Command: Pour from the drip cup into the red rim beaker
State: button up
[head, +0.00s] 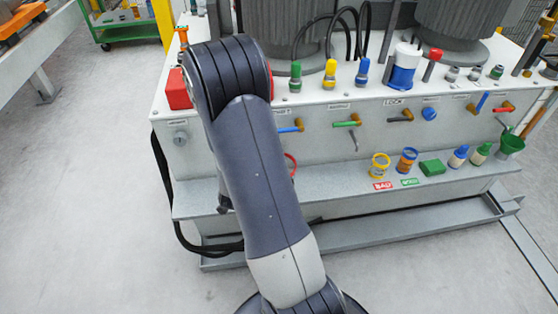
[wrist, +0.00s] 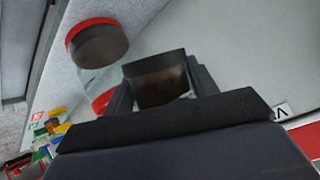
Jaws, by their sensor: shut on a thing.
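My gripper (wrist: 160,84) is shut on the drip cup (wrist: 158,66), a small dark grey, box-like cup with brown showing in it. The red rim beaker (wrist: 97,72) is clear, with a red rim, a red base band and dark brown content towards the base. In the wrist view the cup is just right of the beaker's rim end, and its tilt is hard to judge. Whether they touch or liquid is flowing cannot be told. In the head view a bit of the beaker's red rim (head: 291,163) shows beside my arm, which hides my gripper and the cup.
Coloured valve handles (head: 347,123) stick out of the panel above. A red box (head: 178,90) sits at the bench's left end.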

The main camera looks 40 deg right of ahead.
jog(key=r+p, duration=0.1)
jog(key=r, duration=0.2)
jog(key=shift+d+r+y+p, duration=0.1)
jog(key=shift+d+y+p, duration=0.25)
jog(key=shift+d+y, duration=0.05)
jog(key=shift+d+b, duration=0.1)
jog(key=shift+b, duration=0.2)
jog(key=shift+s+d+r+m+y+b, duration=0.1)
jog(key=shift+d+r+m+y+b, duration=0.15)
jog(key=shift+y+b, duration=0.3)
jog(key=shift+d+r+m+y+b, duration=0.1)
jog(key=shift+d+m+y+b, duration=0.25)
jog(key=shift+b, duration=0.3)
jog(key=shift+s+d+r+p, duration=0.1)
jog(key=shift+r+p, duration=0.45)
jog(key=shift+p, duration=0.25)
jog(key=shift+r+y+p, duration=0.3)
jog(key=shift+p, duration=0.9)
jog(key=y+p, duration=0.1)
jog(key=p, duration=0.3)
jog(key=shift+m, duration=0.4)
jog(key=shift+f+p, duration=0.55)
jog(key=shift+f+y+p, duration=0.1)
jog(key=shift+y+p, duration=0.3)
jog(key=shift+p, duration=0.25)
jog(key=p, duration=0.2)
jog(key=y+p, duration=0.1)
jog(key=shift+d+f+m+p, duration=0.15)
jog(key=shift+f+m+p, duration=0.1)
jog(key=shift+m+p, duration=0.15)
